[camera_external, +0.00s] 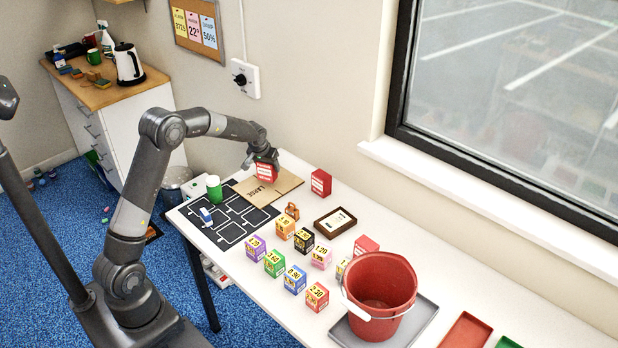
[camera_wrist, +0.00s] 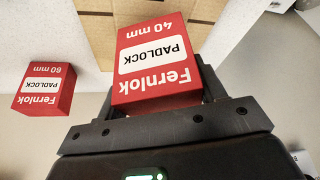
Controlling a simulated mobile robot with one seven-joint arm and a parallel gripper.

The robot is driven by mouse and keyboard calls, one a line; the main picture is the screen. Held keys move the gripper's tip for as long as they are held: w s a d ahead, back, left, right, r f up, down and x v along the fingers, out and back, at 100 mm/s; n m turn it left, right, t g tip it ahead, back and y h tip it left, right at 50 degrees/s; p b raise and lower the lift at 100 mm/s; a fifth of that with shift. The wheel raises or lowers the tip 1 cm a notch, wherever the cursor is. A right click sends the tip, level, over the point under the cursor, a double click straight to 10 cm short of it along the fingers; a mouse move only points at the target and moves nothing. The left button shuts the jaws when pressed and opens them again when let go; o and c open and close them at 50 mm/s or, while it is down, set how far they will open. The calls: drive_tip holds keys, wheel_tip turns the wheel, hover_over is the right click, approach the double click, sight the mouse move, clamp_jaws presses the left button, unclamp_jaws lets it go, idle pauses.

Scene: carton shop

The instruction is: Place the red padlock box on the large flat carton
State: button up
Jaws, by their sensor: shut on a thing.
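The red padlock box (camera_wrist: 155,65), marked Fernlok 40 mm, is between the fingers of my gripper (camera_wrist: 165,112). In the external view my gripper (camera_external: 265,160) holds this red box (camera_external: 266,172) over the large flat carton (camera_external: 262,193), which lies on the table and is marked LARGE. I cannot tell whether the box touches the carton. The brown carton (camera_wrist: 128,14) also shows behind the box in the wrist view. A second red padlock box (camera_wrist: 45,88), marked 60 mm, stands to the right of the carton in the external view (camera_external: 321,182).
Several small priced boxes (camera_external: 295,279), a framed card (camera_external: 335,222) and a red bucket (camera_external: 380,292) stand farther along the table. A window (camera_external: 500,90) borders the right.

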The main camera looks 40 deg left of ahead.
drive_tip(key=shift+f, duration=1.3)
drive_tip(key=shift+f, duration=0.15)
drive_tip(key=o, duration=1.1)
drive_tip(key=shift+c, duration=0.2)
